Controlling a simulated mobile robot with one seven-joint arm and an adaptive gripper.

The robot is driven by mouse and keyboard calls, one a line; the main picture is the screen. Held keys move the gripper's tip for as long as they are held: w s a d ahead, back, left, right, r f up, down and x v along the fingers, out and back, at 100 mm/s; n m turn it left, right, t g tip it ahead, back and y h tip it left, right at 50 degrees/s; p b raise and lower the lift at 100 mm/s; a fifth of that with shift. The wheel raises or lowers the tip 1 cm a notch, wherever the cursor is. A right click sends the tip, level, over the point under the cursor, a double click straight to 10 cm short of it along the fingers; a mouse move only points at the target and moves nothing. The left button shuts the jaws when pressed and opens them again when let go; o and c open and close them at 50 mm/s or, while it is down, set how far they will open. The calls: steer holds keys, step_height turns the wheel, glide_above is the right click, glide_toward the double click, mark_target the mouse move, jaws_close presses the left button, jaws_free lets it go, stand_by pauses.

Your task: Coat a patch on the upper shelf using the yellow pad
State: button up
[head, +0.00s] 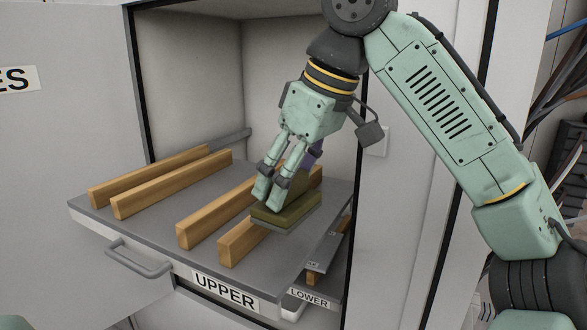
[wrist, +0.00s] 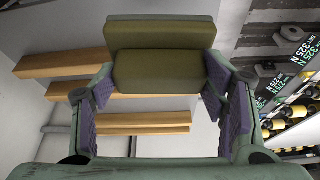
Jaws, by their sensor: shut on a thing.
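The yellow pad (head: 290,208) is an olive-yellow block with a greyish lower layer. My gripper (head: 268,192) is shut on it and holds it over the right part of the upper shelf (head: 150,222), by the right-hand wooden bars. I cannot tell whether its underside touches anything. In the wrist view the pad (wrist: 160,70) sits between the ends of the two purple-lined fingers. The upper shelf is a grey pulled-out drawer labelled UPPER. The surface directly under the pad is hidden. No coated patch can be made out.
Two wooden bars (head: 172,183) lie on the shelf's left and two more (head: 215,208) on its right, with bare grey between the pairs. The lower shelf (head: 322,258) shows below right. The cabinet's side wall (head: 385,230) stands close right. A handle (head: 140,262) juts from the front.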

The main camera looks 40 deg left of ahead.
mark_target(295, 202)
steer(key=shift+s+d+f, duration=0.1)
steer(key=shift+f, duration=2.8)
steer(key=shift+f+b, duration=0.5)
steer(key=shift+f, duration=0.5)
steer(key=shift+r, duration=0.1)
